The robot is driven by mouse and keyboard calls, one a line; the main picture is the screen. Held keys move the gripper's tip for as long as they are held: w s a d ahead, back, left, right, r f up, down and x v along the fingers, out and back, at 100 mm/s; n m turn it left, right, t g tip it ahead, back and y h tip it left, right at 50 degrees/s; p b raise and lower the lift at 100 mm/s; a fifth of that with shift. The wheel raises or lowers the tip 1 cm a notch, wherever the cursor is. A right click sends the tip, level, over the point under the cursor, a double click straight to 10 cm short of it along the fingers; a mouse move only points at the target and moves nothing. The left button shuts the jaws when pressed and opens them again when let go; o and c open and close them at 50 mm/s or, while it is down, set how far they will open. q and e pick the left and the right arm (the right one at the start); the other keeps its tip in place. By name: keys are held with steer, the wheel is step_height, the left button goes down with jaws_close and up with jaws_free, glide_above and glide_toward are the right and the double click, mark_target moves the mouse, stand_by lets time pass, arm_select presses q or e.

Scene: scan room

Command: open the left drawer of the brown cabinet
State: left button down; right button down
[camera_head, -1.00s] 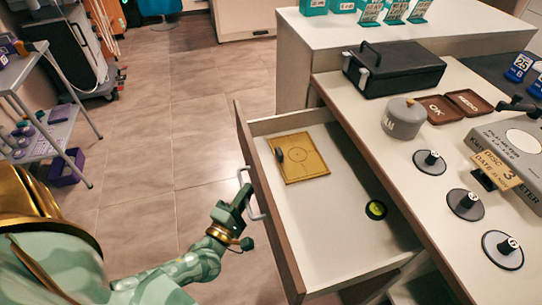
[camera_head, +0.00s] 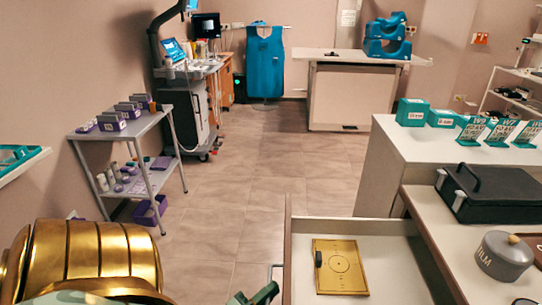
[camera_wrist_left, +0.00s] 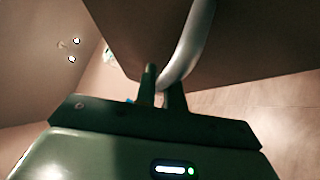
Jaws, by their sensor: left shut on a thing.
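The left drawer (camera_head: 396,262) of the brown cabinet (camera_head: 436,236) stands pulled out, at the bottom of the head view. A yellow plate (camera_head: 340,275) with a small dark piece lies inside it. The drawer's pale metal handle (camera_head: 275,270) shows partly at its left; it also shows in the left wrist view (camera_wrist_left: 193,40), against the brown drawer front (camera_wrist_left: 250,45). My left gripper (camera_head: 258,296) is at the handle, mostly cut off by the bottom edge. In the wrist view its fingers (camera_wrist_left: 162,88) are shut around the handle bar. My right gripper is out of view.
On the cabinet top stand a grey canister (camera_head: 503,257) and a black case (camera_head: 488,193). A white counter (camera_head: 440,145) with teal boxes is behind. A grey cart (camera_head: 140,130) stands at the left. Open tiled floor (camera_head: 250,215) lies left of the drawer.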

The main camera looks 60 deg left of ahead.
arm_select(q)
steer(key=shift+f, duration=0.1)
steer(key=c, duration=1.8)
jaws_free()
steer(key=shift+o, duration=0.2)
steer(key=shift+s, duration=0.15)
steer(key=s+d+f+p, duration=0.1)
steer(key=s+d+f, duration=0.1)
steer(key=s, duration=1.4)
steer(key=shift+d, duration=0.15)
steer(key=shift+w, duration=0.1)
